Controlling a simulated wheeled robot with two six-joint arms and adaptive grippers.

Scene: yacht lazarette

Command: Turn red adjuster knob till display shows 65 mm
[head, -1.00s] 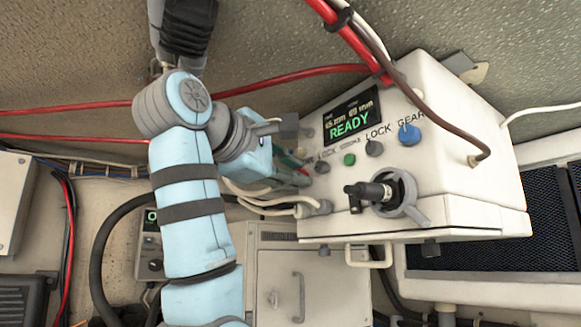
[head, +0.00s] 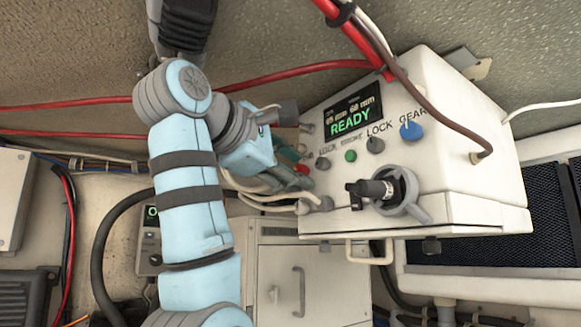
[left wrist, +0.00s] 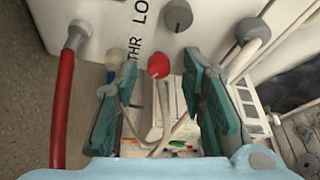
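The red knob (head: 302,169) is on the left part of the white control box's (head: 466,105) front, and shows in the left wrist view (left wrist: 158,65). The display (head: 352,112) reads READY in green; its small upper line appears to read 65 mm and 60 mm, though it is hard to read. My left gripper (head: 291,169) is open just left of the red knob. In the left wrist view its teal fingers stand apart on either side of the knob, with gaps; nothing is held. My right gripper is not in view.
Grey knobs (head: 375,146), a green button (head: 350,156) and a blue knob (head: 411,131) sit near the red knob. A black-handled connector (head: 376,190) sticks out below. Red cables (head: 290,76) and pale cables (head: 270,198) run close to my left arm.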

